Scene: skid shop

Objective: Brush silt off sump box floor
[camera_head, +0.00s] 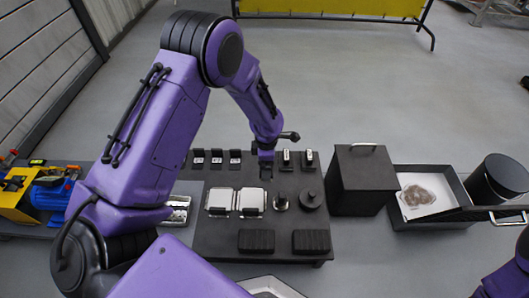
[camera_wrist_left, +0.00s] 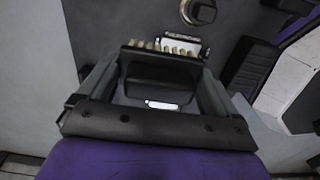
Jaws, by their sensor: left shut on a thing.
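The sump box (camera_head: 437,224) is an open black box at the right of the head view. Brown silt (camera_head: 417,196) lies in a patch on its pale floor. My left gripper (camera_head: 266,168) is low over the dark table, well to the left of the box. In the left wrist view it is shut on a black piece (camera_wrist_left: 160,68) that looks like a brush, with a row of pale tufts at its far edge. The fingers hide part of it. My right arm shows only at the lower right edge; its gripper is out of view.
The dark table (camera_head: 222,240) holds several small labelled black pieces, two silver plates (camera_head: 251,201), round parts (camera_head: 310,200) and two black blocks (camera_head: 311,241). A tall black box (camera_head: 361,180) stands between table and sump box. A black cylinder (camera_head: 500,178) stands farther right.

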